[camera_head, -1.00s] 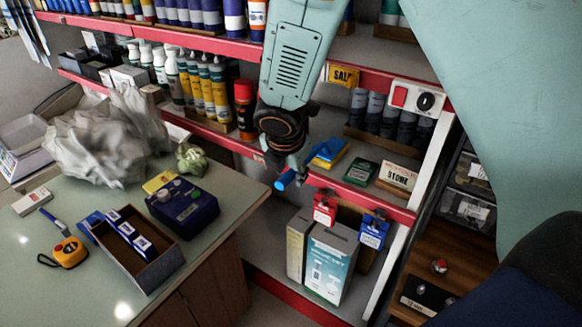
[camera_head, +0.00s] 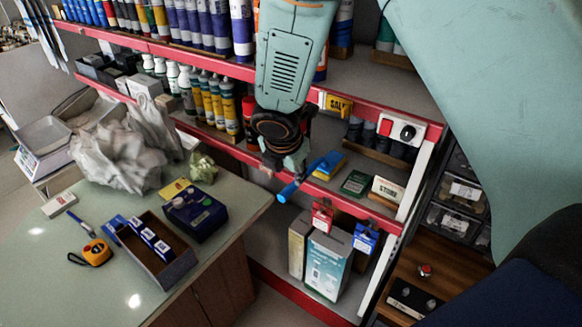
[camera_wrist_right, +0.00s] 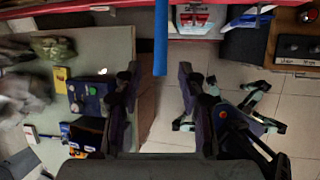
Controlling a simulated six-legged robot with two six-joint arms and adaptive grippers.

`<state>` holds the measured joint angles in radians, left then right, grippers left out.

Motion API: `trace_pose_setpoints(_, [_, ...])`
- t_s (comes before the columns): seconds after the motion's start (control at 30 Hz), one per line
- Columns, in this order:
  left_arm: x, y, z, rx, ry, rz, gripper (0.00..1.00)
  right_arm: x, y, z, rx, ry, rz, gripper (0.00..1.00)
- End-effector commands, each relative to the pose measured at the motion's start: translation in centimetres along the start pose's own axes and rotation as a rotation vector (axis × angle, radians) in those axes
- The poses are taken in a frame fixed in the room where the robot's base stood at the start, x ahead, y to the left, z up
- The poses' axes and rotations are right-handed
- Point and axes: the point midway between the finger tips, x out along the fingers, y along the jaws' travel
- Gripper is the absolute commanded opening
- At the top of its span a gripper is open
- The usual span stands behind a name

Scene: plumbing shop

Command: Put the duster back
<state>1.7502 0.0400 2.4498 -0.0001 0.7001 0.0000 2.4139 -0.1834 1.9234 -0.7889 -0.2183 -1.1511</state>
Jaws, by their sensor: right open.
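The blue duster (camera_head: 288,190) lies on the middle red-edged shelf, its handle sticking out over the front edge toward me. Its wider blue end (camera_head: 328,162) rests beside a yellow item. In the right wrist view its handle (camera_wrist_right: 160,45) hangs into the picture from the top, its end between the fingertips. My right gripper (camera_head: 284,170) is just above and behind the handle's end in the head view. It is open, with a finger on either side of the handle (camera_wrist_right: 158,80) and gaps on both sides. My left gripper is not in view.
A green box (camera_head: 356,183) and a white-labelled block (camera_head: 387,189) sit on the same shelf. Red and blue tagged packs (camera_head: 322,215) hang below its edge. Tall boxes (camera_head: 328,262) stand lower. A counter (camera_head: 60,290) with a tray and tape measure is at left.

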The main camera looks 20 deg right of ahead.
Motion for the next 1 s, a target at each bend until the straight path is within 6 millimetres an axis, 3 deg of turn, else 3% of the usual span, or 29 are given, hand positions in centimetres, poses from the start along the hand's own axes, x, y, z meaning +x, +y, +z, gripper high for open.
trace_pose_setpoints(0.27, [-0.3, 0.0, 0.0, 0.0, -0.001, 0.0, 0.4, 0.0, -0.1, -0.2, 0.012, 0.008, -0.004, 0.4])
trace_pose_setpoints(0.37, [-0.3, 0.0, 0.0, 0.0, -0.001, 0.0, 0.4, 1.6, -2.1, -2.3, 0.115, 0.071, -0.029, 0.4])
trace_pose_setpoints(0.47, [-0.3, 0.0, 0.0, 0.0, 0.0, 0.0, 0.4, 4.5, -6.7, -7.1, 0.376, 0.191, -0.098, 0.4])
trace_pose_setpoints(0.53, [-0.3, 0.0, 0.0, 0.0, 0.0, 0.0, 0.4, 6.3, -11.1, -11.2, 0.646, 0.273, -0.178, 0.4])
trace_pose_setpoints(0.6, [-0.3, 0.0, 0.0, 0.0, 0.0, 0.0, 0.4, 7.4, -15.5, -14.8, 0.942, 0.314, -0.271, 0.4])
trace_pose_setpoints(0.7, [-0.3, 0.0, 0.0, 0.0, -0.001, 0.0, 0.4, 7.9, -21.7, -18.4, 1.346, 0.29, -0.397, 0.4])
trace_pose_setpoints(0.8, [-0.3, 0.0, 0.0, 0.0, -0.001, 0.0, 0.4, 7.6, -26.9, -20.4, 1.674, 0.203, -0.483, 0.4])
trace_pose_setpoints(0.9, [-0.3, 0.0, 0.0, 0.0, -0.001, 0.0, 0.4, 7.0, -30.6, -21.2, 1.895, 0.106, -0.522, 0.4])
trace_pose_setpoints(1.0, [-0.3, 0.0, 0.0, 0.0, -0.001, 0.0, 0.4, 6.6, -32.5, -21.4, 2.013, 0.043, -0.532, 0.4])
